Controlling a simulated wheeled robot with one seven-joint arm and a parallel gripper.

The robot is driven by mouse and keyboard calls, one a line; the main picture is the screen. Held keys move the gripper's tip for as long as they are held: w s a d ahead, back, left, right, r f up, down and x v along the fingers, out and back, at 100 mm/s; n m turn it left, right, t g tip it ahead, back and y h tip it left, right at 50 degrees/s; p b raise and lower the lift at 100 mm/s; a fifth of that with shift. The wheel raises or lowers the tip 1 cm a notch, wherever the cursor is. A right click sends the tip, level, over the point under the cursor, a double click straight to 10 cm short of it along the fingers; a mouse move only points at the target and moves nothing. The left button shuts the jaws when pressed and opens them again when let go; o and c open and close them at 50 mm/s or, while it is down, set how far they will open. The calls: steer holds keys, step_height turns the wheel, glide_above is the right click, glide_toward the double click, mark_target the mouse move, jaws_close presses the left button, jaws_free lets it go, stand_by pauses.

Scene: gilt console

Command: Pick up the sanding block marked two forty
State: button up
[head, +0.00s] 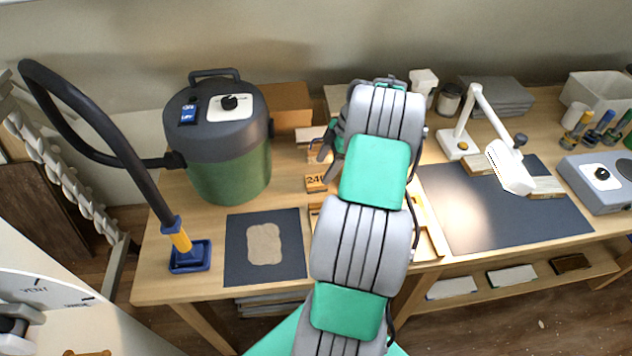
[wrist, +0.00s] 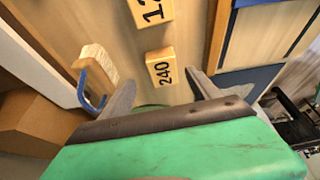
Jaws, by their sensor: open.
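The block marked 240 (wrist: 161,67) is a small yellowish wooden block with dark numerals. In the wrist view it lies on the wooden surface between and just beyond the fingertips of my gripper (wrist: 160,80). My gripper is open, with nothing held; I cannot tell its height above the block. In the head view the 240 block (head: 316,183) lies on the bench just left of my arm, which hides part of the bench. A second similar block (wrist: 151,11), its number cut off after "12", lies farther up in the wrist view.
In the head view, a green vacuum (head: 228,165) and a dark mat (head: 238,262) stand left; a white lamp (head: 510,168) stands right.

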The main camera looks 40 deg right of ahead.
mark_target(318, 178)
steer(key=p+x, duration=0.1)
steer(key=x, duration=0.4)
steer(key=shift+s+a+f+p, duration=0.15)
steer(key=shift+a+f+p, duration=0.05)
steer(key=shift+p, duration=0.15)
steer(key=c, duration=1.4)
steer(key=shift+c, duration=0.2)
steer(key=shift+r, duration=0.2)
steer(key=shift+r+b, duration=0.35)
steer(key=shift+b, duration=0.1)
steer(key=s+d+r+b, duration=0.3)
steer(key=s+d+r, duration=0.1)
steer(key=s+r, duration=0.8)
steer(key=shift+s+d, duration=0.2)
steer(key=shift+s, duration=0.45)
